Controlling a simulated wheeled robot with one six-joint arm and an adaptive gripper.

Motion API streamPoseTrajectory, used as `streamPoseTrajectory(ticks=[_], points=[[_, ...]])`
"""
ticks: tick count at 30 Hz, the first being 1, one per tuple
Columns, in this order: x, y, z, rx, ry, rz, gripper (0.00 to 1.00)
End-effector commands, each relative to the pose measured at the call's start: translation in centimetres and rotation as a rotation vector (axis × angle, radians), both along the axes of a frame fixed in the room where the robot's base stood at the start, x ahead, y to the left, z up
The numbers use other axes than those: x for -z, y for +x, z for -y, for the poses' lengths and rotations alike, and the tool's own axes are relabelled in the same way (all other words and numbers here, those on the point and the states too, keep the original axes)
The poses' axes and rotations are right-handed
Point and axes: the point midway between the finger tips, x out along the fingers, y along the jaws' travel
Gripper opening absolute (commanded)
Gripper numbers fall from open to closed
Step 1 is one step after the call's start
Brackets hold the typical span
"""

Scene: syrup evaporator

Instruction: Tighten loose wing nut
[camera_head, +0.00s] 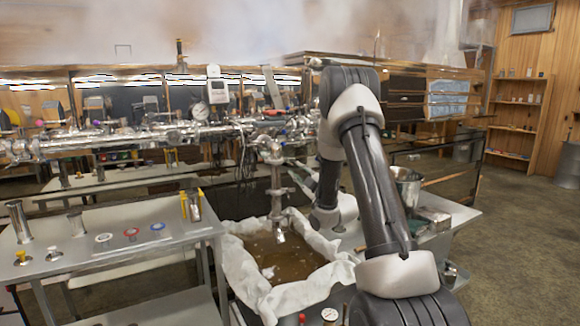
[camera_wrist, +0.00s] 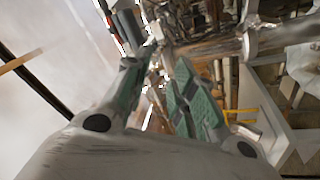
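My gripper (camera_wrist: 165,62) fills the lower wrist view, with two green-padded fingers apart and a gap between them. I see nothing clearly held in the gap. Metal pipes and fittings (camera_wrist: 250,42) lie past the fingertips, at the top and upper right of the wrist view. In the head view a steel pipe assembly (camera_head: 130,138) runs across the left and middle, with a vertical outlet pipe (camera_head: 277,190) hanging from it. My arm crosses the right of the assembly, and my gripper is not clearly visible there. I cannot make out the wing nut in either view.
A cloth-lined tub of brown liquid (camera_head: 290,222) stands under the outlet pipe. A steel table (camera_head: 150,243) with small parts is at the left. Another table with a metal pot (camera_head: 404,184) is behind my arm. The floor (camera_head: 530,225) at the right is clear.

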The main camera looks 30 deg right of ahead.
Motion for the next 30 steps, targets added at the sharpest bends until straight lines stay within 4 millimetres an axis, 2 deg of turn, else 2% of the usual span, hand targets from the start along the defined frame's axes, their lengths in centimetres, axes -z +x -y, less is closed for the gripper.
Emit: streamPoseTrajectory(ticks=[6, 12, 22, 23, 27, 30], points=[[-0.9, 3.6, -0.4, -0.001, 0.001, 0.002, 0.26], [-1.4, 6.1, -0.6, 0.000, 0.002, -0.002, 0.26], [-1.6, 6.7, -0.6, 0.001, 0.003, -0.001, 0.26], [-1.6, 6.7, -0.6, 0.002, 0.003, -0.002, 0.24], [-1.6, 6.6, -0.6, 0.002, 0.003, -0.002, 0.00], [-1.6, 6.6, -0.6, 0.001, 0.003, -0.003, 0.00]])
